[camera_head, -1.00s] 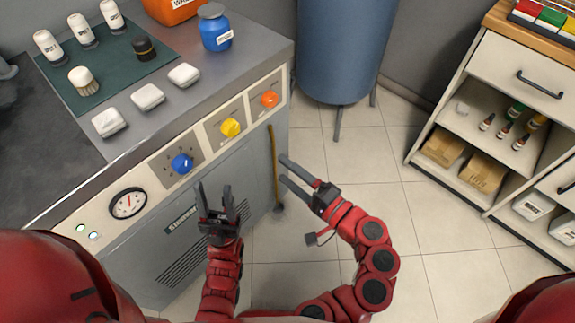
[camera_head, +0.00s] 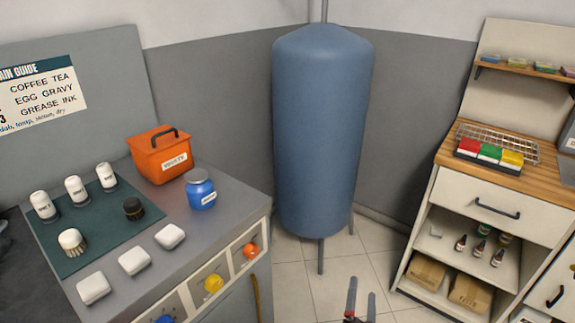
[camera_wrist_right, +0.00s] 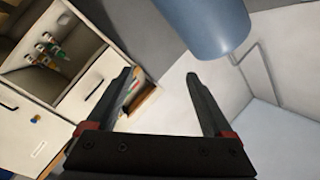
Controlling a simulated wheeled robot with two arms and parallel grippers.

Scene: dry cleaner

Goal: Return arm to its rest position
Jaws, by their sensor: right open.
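My right gripper (camera_head: 361,298) shows at the bottom edge of the head view, with only its fingers and a bit of red and black body in frame. Its two dark fingers stand apart, with nothing between them. In the right wrist view the same gripper (camera_wrist_right: 158,85) is open and empty, above the floor. The rest of the right arm is below the head view's frame. My left gripper is not in the head view.
A grey counter (camera_head: 225,188) at left holds an orange box (camera_head: 160,155), a blue jar (camera_head: 200,190) and a green mat (camera_head: 100,240) with bottles. A blue tank (camera_head: 322,130) stands at centre back. A shelf unit (camera_head: 520,205) stands right. Floor tiles (camera_head: 340,275) lie clear between.

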